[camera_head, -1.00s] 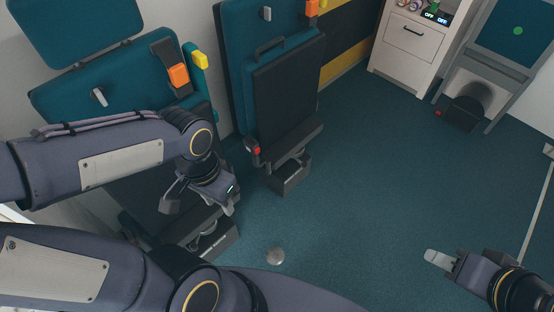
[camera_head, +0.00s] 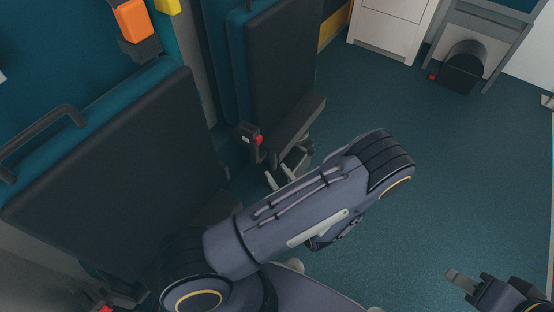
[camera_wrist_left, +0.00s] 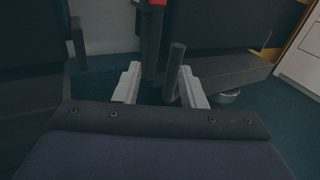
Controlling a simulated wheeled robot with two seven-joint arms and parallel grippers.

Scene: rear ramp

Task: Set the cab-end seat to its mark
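Two folding seats with dark backs and teal edges stand along the left wall: a near seat (camera_head: 115,170) and a far seat (camera_head: 282,70). I cannot tell which is the cab-end one, and I make out no sure mark. The far seat has a red button (camera_head: 258,140) on a dark side bracket. My left gripper (camera_head: 280,178) is low beside that seat's base, partly behind my forearm. In the left wrist view its pale fingers (camera_wrist_left: 161,88) are open, with a grey rod (camera_wrist_left: 175,72) between them, not visibly clamped. My right gripper (camera_head: 462,282) is at the lower right, apart from the seats.
A white cabinet (camera_head: 390,25) and a grey frame with a dark rounded unit (camera_head: 463,66) stand at the back. The teal floor (camera_head: 455,165) is clear right of the far seat.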

